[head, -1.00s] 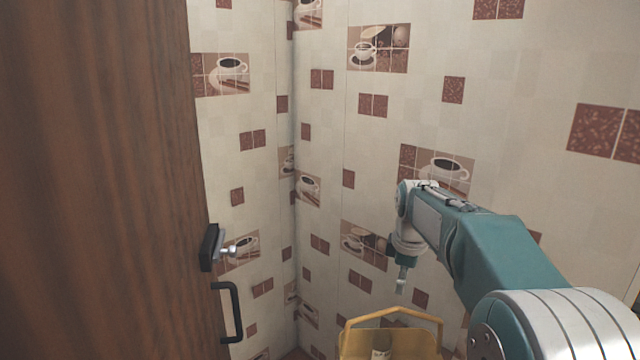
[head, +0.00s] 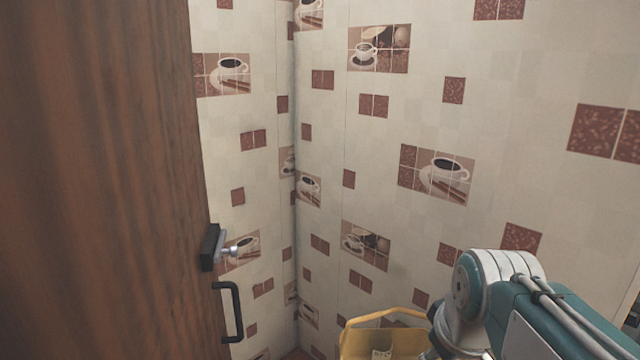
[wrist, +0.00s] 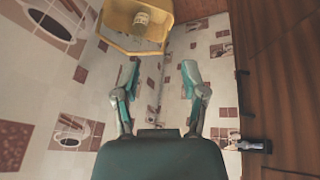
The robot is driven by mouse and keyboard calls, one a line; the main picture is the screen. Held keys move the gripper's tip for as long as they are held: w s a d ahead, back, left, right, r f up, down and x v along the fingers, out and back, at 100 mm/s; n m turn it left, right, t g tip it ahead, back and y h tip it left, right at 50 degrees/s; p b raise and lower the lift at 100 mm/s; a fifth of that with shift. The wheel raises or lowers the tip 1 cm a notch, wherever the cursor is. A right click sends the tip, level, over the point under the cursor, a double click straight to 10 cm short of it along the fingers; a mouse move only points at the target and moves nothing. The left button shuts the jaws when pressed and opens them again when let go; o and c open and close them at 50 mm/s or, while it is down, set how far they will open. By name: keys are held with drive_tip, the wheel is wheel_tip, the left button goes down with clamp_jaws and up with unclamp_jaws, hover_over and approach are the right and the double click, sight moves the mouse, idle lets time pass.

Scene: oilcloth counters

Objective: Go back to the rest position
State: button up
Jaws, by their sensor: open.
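My gripper (wrist: 160,85) shows in the wrist view with its two teal fingers spread apart. It is open and nothing is between the fingers. In the head view my arm is folded at the lower right, and its gripper end is out of sight below the frame. A yellow bin (head: 385,338) with a raised handle stands at the bottom of the head view, partly cut off and partly behind my arm. The bin also shows at the top of the wrist view (wrist: 112,38), beyond the fingertips, with a pale labelled item (wrist: 141,20) inside it.
A brown wooden door (head: 100,180) fills the left of the head view. It has a black handle (head: 231,312) and a black-and-metal latch (head: 212,248). Tiled walls with coffee-cup pictures (head: 436,175) meet in a corner behind. The space before the right wall, above my arm, is clear.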

drive_tip(key=s+f+m+t, duration=0.1)
drive_tip(key=s+f+m, duration=0.3)
drive_tip(key=s, duration=0.5)
drive_tip(key=shift+s+a+f, duration=0.15)
drive_tip(key=shift+s+f, duration=0.2)
drive_tip(key=shift+a, duration=0.2)
drive_tip(key=shift+d, duration=0.25)
drive_tip(key=shift+w, duration=0.15)
